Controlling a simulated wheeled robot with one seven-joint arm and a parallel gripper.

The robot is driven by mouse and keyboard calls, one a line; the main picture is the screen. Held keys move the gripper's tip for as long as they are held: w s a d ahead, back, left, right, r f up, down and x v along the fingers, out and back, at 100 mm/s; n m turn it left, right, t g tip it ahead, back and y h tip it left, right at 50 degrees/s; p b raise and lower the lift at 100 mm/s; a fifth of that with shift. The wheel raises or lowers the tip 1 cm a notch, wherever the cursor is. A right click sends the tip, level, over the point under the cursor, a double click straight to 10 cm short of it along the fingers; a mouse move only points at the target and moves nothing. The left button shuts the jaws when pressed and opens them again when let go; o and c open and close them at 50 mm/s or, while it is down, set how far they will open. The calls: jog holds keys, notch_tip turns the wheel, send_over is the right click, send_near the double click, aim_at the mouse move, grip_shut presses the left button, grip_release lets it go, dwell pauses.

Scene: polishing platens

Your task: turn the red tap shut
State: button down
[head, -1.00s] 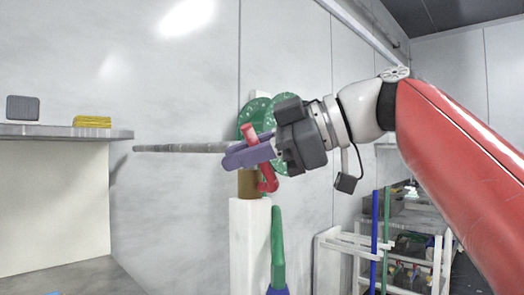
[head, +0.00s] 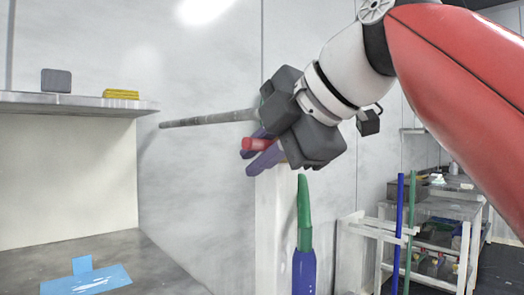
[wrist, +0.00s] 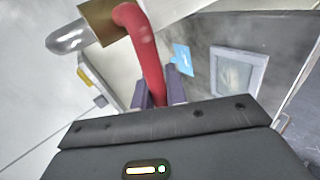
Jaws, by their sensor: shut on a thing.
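The red tap's handle (head: 256,144) shows as a short red end between the purple fingers of my gripper (head: 260,150) in the head view. In the wrist view the curved red handle (wrist: 147,50) runs from the brass valve body (wrist: 99,20) down between the fingers (wrist: 160,92). My gripper is shut on the handle. A grey pipe (head: 205,118) runs left from the tap; its end also shows in the wrist view (wrist: 68,38). In the head view my gripper hides the valve body and most of the green discs behind it.
A white post (head: 271,230) stands below the tap. A green and blue upright thing (head: 304,240) stands close to its right. A shelf (head: 30,103) on the left holds a grey box (head: 56,81) and a yellow stack (head: 121,94). A white rack (head: 365,235) stands at right.

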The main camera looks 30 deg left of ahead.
jog(key=shift+f+n, duration=0.3)
jog(key=shift+f, duration=0.1)
jog(key=shift+w+t, duration=0.1)
jog(key=shift+t, duration=0.2)
jog(key=c, duration=1.4)
grip_release()
jog(key=v, duration=0.7)
jog(key=shift+d+r+p, duration=0.25)
jog(key=shift+r+p, duration=0.05)
jog(key=shift+p, duration=0.05)
